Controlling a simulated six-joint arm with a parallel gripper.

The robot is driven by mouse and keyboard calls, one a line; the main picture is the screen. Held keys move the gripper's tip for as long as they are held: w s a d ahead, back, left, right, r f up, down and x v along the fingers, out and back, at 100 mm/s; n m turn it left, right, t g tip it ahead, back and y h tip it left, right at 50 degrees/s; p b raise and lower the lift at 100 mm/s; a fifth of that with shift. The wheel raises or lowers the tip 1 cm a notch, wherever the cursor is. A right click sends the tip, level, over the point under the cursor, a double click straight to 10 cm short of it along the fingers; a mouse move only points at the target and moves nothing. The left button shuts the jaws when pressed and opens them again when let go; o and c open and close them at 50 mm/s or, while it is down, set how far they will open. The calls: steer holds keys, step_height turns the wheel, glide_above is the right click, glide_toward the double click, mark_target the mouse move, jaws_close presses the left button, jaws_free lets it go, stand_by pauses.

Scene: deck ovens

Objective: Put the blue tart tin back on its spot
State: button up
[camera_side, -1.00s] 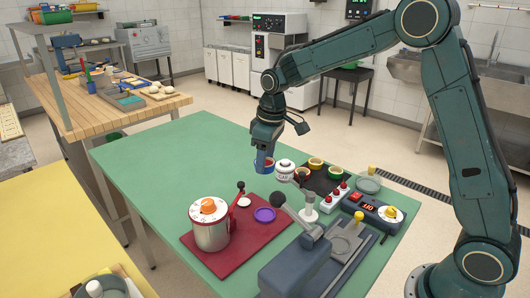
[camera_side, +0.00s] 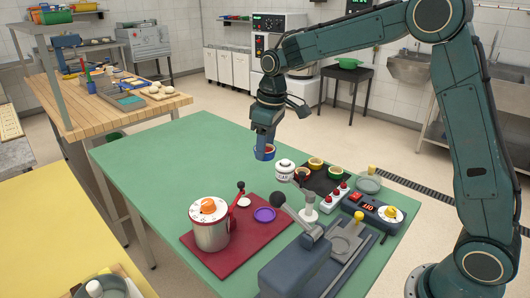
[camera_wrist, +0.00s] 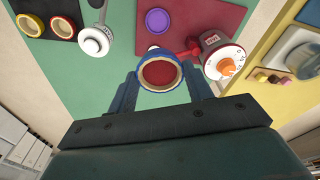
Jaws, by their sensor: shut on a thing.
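The blue tart tin (camera_side: 264,154), with a pale crust and red filling, is held between the two fingers of my gripper (camera_side: 264,146) in the side view. It hangs above the green table, left of the black mat (camera_side: 341,184). In the wrist view the tin (camera_wrist: 160,73) sits upright between the fingertips of my gripper (camera_wrist: 163,88), its round top facing the camera. A white-topped dispenser partly hides the mat's near edge.
The white dispenser (camera_side: 285,168) stands close to the right of the held tin. A red board (camera_side: 226,258) carries a metal pot (camera_side: 210,230) and a purple disc (camera_side: 264,214). A control box (camera_side: 371,208) stands at the right. The green table's (camera_side: 175,160) left part is clear.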

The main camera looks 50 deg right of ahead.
steer(key=shift+d, duration=0.15)
steer(key=s+d+m, duration=0.1)
steer(key=s+d, duration=0.1)
steer(key=d, duration=1)
steer(key=s+d+m, duration=0.2)
steer(key=d, duration=1)
steer(key=shift+f, duration=0.4)
steer(key=shift+f, duration=0.1)
step_height(320, 180, down, 20)
steer(key=shift+r, duration=0.1)
steer(key=o, duration=1.1)
